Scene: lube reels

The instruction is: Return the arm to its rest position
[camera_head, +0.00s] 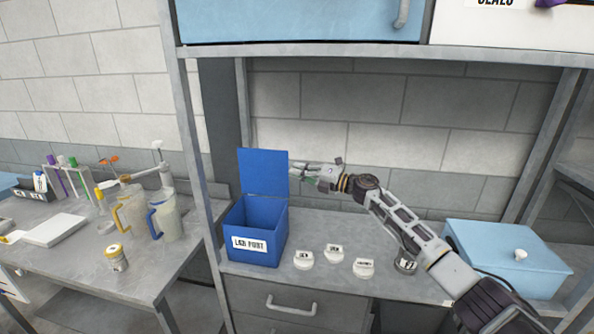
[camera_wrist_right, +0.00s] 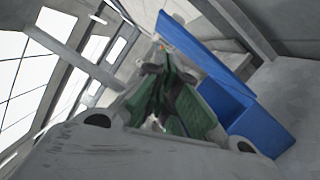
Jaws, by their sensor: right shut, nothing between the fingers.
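My right arm reaches in from the lower right in the head view. Its gripper (camera_head: 304,172) is shut and empty, held above the bench, just right of the raised lid of the blue box. In the right wrist view the gripper (camera_wrist_right: 158,122) shows with its green inner parts, and nothing is between the fingers. The blue box (camera_head: 238,250) stands open on the bench with its lid (camera_head: 264,172) upright. It also shows in the right wrist view (camera_wrist_right: 262,132), right of the gripper. My left gripper is not in view.
Several round labelled pieces, one a white reel (camera_head: 333,253), lie on the bench right of the box. A light blue lidded box (camera_head: 508,258) stands at the right, near my arm. A shelf (camera_head: 380,50) spans above. A side table (camera_head: 70,262) at left holds jugs (camera_head: 166,219).

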